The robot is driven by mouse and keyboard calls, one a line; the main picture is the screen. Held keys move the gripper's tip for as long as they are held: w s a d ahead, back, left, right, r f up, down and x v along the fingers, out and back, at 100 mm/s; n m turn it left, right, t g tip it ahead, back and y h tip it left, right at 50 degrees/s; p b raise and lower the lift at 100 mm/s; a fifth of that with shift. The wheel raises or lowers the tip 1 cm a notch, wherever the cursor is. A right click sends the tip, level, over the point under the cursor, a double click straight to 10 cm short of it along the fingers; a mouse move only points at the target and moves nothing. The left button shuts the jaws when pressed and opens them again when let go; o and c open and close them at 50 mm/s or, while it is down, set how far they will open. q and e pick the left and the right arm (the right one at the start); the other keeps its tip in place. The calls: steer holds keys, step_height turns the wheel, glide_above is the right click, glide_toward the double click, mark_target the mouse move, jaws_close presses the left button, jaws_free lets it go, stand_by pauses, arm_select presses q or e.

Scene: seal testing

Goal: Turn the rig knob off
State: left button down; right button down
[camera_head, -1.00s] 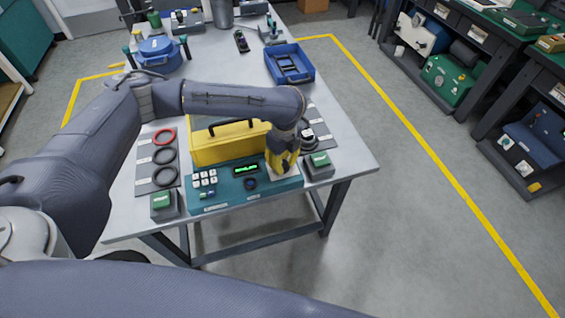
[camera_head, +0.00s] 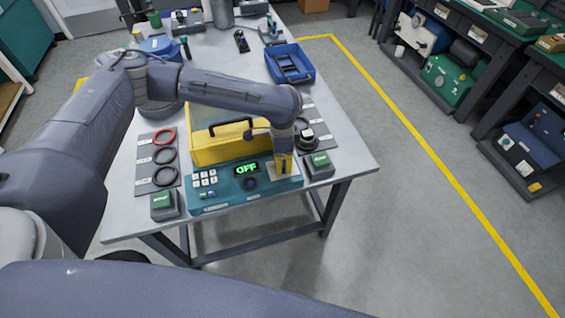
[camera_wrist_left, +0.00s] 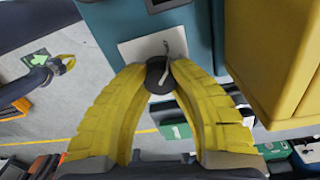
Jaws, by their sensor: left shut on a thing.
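The teal rig panel (camera_head: 222,196) lies at the table's front edge, and its display (camera_head: 247,168) reads OFF in green. My left gripper (camera_head: 283,170) points down at the panel's right end. In the left wrist view its yellow fingers (camera_wrist_left: 158,75) are shut on the dark round rig knob (camera_wrist_left: 156,80). The knob is hidden by the fingers in the head view. My right gripper (camera_wrist_left: 66,64) shows small at the left of the wrist view; its opening is unclear.
A yellow case (camera_head: 215,147) stands right behind the panel. Green-topped boxes flank it at left (camera_head: 163,205) and right (camera_head: 319,167). Rings lie on a left mat (camera_head: 145,185). A blue tray (camera_head: 308,72) stands farther back.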

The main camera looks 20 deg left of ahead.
arm_select(q)
steer(key=shift+w+a+n, duration=0.1)
steer(key=shift+n, duration=1.4)
steer(key=c, duration=1)
jaws_free()
steer(key=shift+r, duration=0.1)
step_height(320, 180, up, 12)
steer(key=shift+a, duration=0.15)
steer(key=shift+w, duration=0.1)
